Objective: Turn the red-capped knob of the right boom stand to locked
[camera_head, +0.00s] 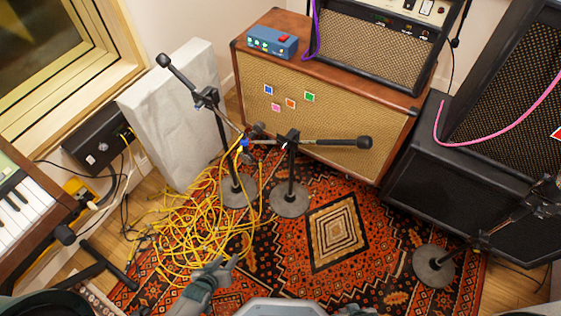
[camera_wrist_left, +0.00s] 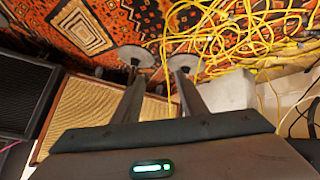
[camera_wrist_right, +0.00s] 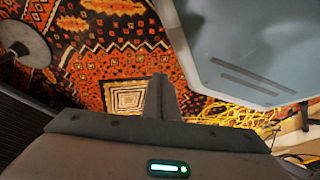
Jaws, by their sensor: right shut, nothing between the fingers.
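Two black boom stands stand close together before the brown amp, a left one (camera_head: 222,135) and a middle one (camera_head: 291,180). The middle one's boom reaches right; a small blue part (camera_head: 244,142) shows near its left end. A third stand with a round base (camera_head: 434,265) is at the lower right, its base also in the right wrist view (camera_wrist_right: 25,42). I cannot make out a red cap on any stand. My left gripper (camera_head: 224,265) is open and empty, low over the rug; its fingers show apart in its wrist view (camera_wrist_left: 158,77). My right gripper (camera_wrist_right: 160,80) is shut and empty.
Tangled yellow cable (camera_head: 205,225) lies on the rug left of the stands. The brown amp cabinet (camera_head: 340,120) is behind them, with a black cabinet (camera_head: 425,185) to the right. A keyboard (camera_head: 22,205) is at the left. The patterned rug's middle (camera_head: 338,232) is clear.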

